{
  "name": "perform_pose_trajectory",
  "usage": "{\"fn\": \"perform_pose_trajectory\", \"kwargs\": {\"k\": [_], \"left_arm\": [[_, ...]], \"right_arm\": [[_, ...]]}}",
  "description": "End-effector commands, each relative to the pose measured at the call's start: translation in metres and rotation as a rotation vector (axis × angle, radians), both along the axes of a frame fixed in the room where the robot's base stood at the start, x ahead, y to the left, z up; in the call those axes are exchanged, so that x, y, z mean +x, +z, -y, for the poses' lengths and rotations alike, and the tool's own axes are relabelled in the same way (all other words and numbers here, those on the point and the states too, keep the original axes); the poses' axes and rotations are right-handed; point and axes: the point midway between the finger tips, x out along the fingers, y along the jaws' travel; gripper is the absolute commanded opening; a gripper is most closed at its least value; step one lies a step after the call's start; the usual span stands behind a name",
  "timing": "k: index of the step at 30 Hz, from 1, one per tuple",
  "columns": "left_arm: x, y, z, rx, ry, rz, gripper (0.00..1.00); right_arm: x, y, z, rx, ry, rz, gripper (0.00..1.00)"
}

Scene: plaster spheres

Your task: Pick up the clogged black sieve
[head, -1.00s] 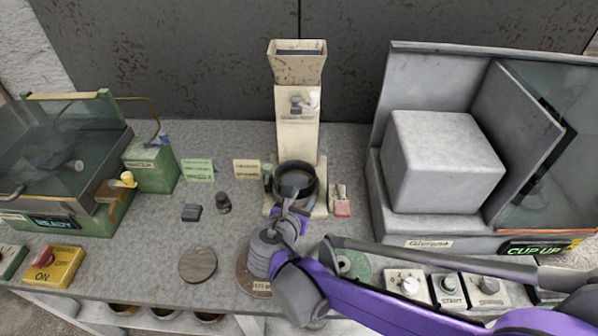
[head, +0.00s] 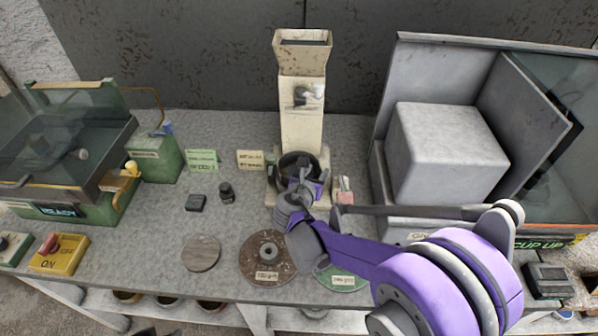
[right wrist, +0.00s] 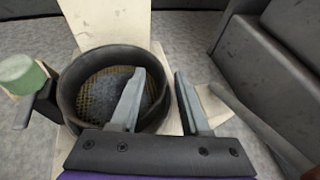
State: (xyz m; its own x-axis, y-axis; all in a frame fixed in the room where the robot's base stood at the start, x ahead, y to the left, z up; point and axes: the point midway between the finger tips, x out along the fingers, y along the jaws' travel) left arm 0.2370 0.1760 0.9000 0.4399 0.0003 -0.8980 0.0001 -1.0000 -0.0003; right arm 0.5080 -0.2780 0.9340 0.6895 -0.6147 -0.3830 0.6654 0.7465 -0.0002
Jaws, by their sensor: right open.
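The black sieve (head: 284,164) sits at the foot of the cream hopper tower (head: 301,118). In the right wrist view the black sieve (right wrist: 72,100) is a round ring with a yellowish mesh, largely covered by a grey clump. My right gripper (head: 304,180) is open at the sieve's near right side. In the right wrist view my right gripper (right wrist: 160,76) has one finger over the ring's inside and the other just outside its right rim. The rim lies between them, and I cannot tell whether they touch it. The gripper hides part of the sieve in the head view. My left gripper is not in view.
A grey cabinet with a pale block (head: 447,150) stands right of the tower. A green machine (head: 75,165) stands at the left. A brown disc (head: 255,262), a round wooden plate (head: 201,254) and small dark weights (head: 227,192) lie on the bench.

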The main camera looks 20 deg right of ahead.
Motion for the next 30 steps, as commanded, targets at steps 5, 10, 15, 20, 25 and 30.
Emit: {"fn": "perform_pose_trajectory", "kwargs": {"k": [5,10,15,20,25,30], "left_arm": [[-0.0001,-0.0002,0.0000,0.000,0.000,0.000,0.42],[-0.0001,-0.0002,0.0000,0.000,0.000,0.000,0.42],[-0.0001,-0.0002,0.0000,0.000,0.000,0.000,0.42],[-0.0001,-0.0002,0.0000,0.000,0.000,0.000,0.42],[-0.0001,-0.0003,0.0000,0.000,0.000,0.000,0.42],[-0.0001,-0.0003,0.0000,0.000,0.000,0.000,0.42]], "right_arm": [[-0.0003,-0.0001,-0.0002,0.000,0.000,0.000,0.43],[-0.0003,0.0000,-0.0003,0.000,0.000,0.000,0.12],[-0.0005,-0.0001,-0.0003,0.001,0.000,-0.001,0.00],[-0.0007,-0.0002,-0.0003,0.001,0.000,0.000,0.00],[-0.0008,-0.0005,-0.0004,0.002,0.000,-0.001,0.00],[-0.0008,-0.0007,-0.0006,0.002,0.000,-0.001,0.00]]}}
